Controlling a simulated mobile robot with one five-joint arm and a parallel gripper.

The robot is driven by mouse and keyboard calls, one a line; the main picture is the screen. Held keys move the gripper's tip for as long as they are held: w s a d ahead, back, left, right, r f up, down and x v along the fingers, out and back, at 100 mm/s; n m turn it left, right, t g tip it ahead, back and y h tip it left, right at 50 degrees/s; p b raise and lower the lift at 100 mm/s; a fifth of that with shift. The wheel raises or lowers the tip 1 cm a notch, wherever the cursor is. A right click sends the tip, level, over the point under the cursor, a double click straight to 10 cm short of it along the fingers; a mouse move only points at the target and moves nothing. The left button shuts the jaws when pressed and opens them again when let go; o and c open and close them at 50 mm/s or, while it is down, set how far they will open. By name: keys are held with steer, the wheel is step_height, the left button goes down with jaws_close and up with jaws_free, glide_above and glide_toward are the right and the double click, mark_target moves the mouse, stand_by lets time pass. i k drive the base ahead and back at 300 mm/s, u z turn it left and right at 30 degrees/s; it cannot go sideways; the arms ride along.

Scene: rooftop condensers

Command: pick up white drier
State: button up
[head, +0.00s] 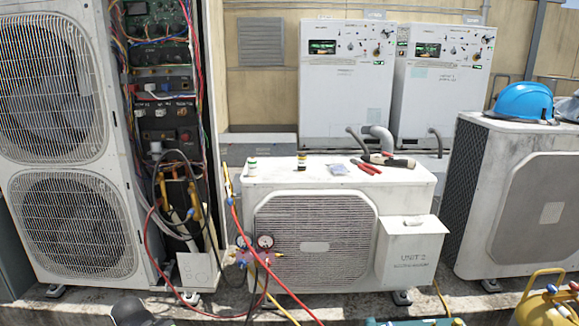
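A small white cylinder with a green band (252,166) stands upright on the left end of the top of the low condenser unit (407,183). It is the only thing here that looks like the white drier, but it is too small to make out its label. Nothing touches it, and it shows in full. My gripper is not clearly seen in the head view, so its place and state do not show.
Gauge hoses (238,222) hang at the left edge. A blue helmet (525,102) sits right.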

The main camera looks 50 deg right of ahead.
mark_target(252, 162)
steer(key=z, duration=0.4)
steer(key=i, duration=1.3)
steer(key=u, duration=0.35)
steer(key=k, duration=0.75)
steer(key=u, duration=0.2)
steer(key=i, duration=0.85)
